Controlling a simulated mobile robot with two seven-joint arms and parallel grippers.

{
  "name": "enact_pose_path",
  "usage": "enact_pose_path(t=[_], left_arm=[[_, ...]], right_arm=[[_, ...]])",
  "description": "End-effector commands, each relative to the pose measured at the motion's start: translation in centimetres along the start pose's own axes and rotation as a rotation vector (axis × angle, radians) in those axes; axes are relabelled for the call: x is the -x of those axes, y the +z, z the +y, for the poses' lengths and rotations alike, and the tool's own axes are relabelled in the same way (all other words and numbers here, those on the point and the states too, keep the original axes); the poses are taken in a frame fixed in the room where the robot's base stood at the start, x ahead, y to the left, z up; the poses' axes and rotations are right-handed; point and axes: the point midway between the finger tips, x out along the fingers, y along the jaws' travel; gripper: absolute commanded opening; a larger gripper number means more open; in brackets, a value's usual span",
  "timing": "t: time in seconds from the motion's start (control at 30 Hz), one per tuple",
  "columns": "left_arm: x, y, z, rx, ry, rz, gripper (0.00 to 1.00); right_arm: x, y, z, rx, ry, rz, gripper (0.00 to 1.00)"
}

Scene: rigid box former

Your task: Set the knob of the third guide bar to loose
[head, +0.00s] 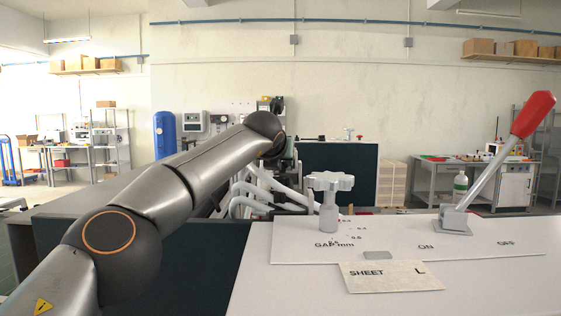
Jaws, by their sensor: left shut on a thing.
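My left arm (150,215) reaches from the lower left towards the middle, and its dark rounded joint (265,128) stands in front of the machinery. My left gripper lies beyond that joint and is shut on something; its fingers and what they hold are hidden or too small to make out. Several white curved bars (250,190) show just below the joint. I cannot tell which is the third guide bar, nor how its knob is set. A small red-topped knob (360,138) shows on the dark green far unit (340,175). My right gripper is not in view.
A white panel (480,280) fills the near right. A pale star-shaped knob (330,182) stands by its "GAP mm" marks. A "SHEET L" card (390,276) lies in front. A bottle (460,186) stands behind the panel.

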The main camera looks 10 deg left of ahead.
Motion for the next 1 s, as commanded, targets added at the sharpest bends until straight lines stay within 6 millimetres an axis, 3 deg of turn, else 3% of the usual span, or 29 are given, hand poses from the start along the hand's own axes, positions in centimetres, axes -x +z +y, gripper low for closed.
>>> enact_pose_path(t=[0.27, 0.3, 0.57, 1.0], left_arm=[[-0.03, -0.05, 0.05, 0.002, 0.0, 0.001, 0.0], [-0.03, -0.05, 0.05, 0.002, 0.0, 0.001, 0.4], [-0.03, -0.03, 0.04, 0.001, 0.0, 0.001, 0.68], [0.12, 0.3, 0.24, 0.0, -0.002, 0.0, 0.68]], right_arm=[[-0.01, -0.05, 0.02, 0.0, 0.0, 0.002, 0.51], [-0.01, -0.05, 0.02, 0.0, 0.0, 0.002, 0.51], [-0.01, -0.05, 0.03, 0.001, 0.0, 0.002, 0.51], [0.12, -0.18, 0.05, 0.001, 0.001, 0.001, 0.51]])
